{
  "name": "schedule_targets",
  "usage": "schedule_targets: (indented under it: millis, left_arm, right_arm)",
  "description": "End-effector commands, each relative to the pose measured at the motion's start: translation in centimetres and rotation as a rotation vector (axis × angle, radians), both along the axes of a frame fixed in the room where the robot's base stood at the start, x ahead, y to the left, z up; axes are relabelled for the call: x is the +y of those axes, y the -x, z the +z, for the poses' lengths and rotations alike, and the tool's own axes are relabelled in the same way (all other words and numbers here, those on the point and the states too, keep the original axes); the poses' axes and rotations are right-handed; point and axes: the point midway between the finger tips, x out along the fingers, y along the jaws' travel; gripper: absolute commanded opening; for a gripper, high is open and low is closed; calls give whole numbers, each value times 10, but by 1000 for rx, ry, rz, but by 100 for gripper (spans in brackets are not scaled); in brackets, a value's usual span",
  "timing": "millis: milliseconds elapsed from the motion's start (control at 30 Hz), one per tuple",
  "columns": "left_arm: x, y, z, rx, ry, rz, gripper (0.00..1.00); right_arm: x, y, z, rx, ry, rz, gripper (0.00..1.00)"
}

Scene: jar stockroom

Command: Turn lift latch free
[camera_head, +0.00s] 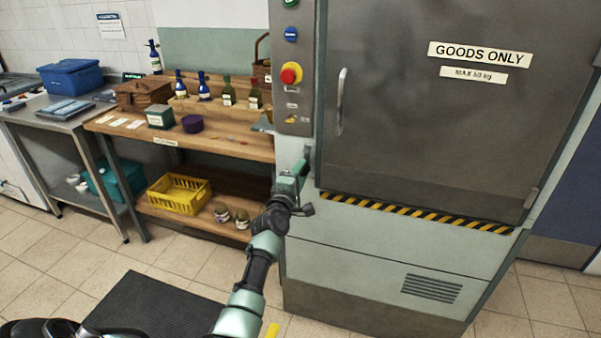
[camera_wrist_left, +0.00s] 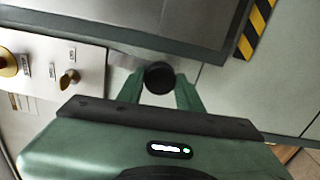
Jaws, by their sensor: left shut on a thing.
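The goods lift has a large grey door (camera_head: 440,120) with a vertical handle (camera_head: 341,100) on its left side. My left gripper (camera_head: 305,158) is at the lower left corner of the door, beside the control panel. In the left wrist view the green fingers (camera_wrist_left: 159,88) stand on both sides of a round black knob (camera_wrist_left: 158,77), the latch, and are shut on it. The knob sits just below the door's edge (camera_wrist_left: 130,40). In the head view the gripper hides the latch. How far the latch is turned cannot be told. My right gripper is not in view.
The control panel (camera_head: 293,50) has a red and yellow stop button (camera_head: 291,73). A brass switch (camera_wrist_left: 69,79) shows on it in the left wrist view. A wooden shelf bench (camera_head: 235,145) with bottles and a yellow crate (camera_head: 179,194) stands left. The floor before the lift is clear.

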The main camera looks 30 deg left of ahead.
Motion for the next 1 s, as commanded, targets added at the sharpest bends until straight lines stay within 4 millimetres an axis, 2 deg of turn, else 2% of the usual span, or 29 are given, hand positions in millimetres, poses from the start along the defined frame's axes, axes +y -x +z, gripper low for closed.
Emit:
schedule_targets:
  millis: [300, 833, 867, 900, 1000]
  left_arm:
    - [-1, 0, -2, -23, 112, -1, 0]
    - [-1, 0, -2, -28, 134, -2, 0]
    - [-1, 0, -2, -28, 134, -2, 44]
    - [-1, 0, -2, -28, 134, -2, 55]
    - [-1, 0, -2, -29, 132, -1, 58]
  right_arm:
    - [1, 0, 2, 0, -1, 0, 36]
    - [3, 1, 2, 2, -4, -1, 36]
    - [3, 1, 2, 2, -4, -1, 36]
    - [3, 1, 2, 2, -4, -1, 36]
    - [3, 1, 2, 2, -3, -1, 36]
